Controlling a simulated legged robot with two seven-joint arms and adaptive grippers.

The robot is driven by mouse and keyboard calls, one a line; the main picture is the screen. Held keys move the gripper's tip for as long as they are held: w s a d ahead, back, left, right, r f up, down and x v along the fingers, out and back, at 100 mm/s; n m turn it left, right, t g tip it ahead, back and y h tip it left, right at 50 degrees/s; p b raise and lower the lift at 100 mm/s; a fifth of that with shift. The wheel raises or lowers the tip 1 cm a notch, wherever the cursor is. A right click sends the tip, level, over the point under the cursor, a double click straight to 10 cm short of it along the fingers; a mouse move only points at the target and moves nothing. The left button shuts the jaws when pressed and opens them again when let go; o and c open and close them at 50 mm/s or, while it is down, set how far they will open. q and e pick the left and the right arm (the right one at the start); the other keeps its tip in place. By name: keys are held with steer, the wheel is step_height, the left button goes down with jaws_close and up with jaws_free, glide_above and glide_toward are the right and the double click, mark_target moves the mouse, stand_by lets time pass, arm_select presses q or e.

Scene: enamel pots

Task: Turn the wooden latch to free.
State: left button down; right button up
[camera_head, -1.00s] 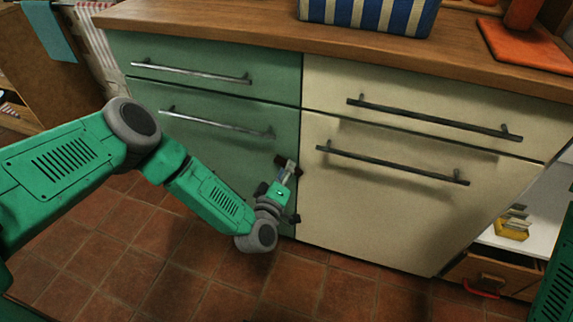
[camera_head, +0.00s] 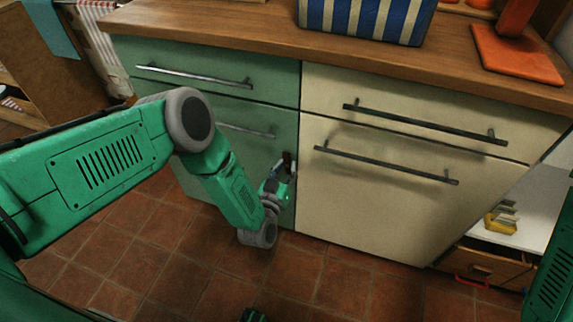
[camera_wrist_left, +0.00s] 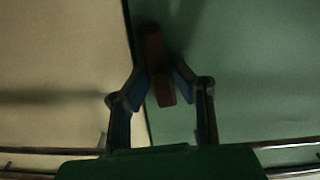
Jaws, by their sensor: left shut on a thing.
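The wooden latch (camera_wrist_left: 157,80) is a small brown bar at the seam between the green and cream fronts. In the left wrist view it stands nearly upright, tilted a little, between my two fingertips. In the head view only a small dark reddish end of the latch (camera_head: 287,156) shows above my gripper. My left gripper (camera_head: 283,178) is at the latch, low on the green cabinet's right edge. In the left wrist view my left gripper (camera_wrist_left: 160,84) is shut on the latch.
The green door's handle (camera_head: 246,130) is partly hidden behind my arm. The cream front (camera_head: 390,210) with dark bar handles is to the right. An open low drawer (camera_head: 490,265) is at the far right. The tiled floor (camera_head: 180,265) in front is clear.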

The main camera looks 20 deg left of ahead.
arm_select(q)
steer(key=shift+f+m, duration=0.15)
steer(key=shift+m, duration=0.65)
steer(key=shift+s+f, duration=0.1)
steer(key=c, duration=1.4)
jaws_free()
steer(key=s, duration=1.1)
steer(key=shift+s+a, duration=0.2)
steer(key=shift+s, duration=0.2)
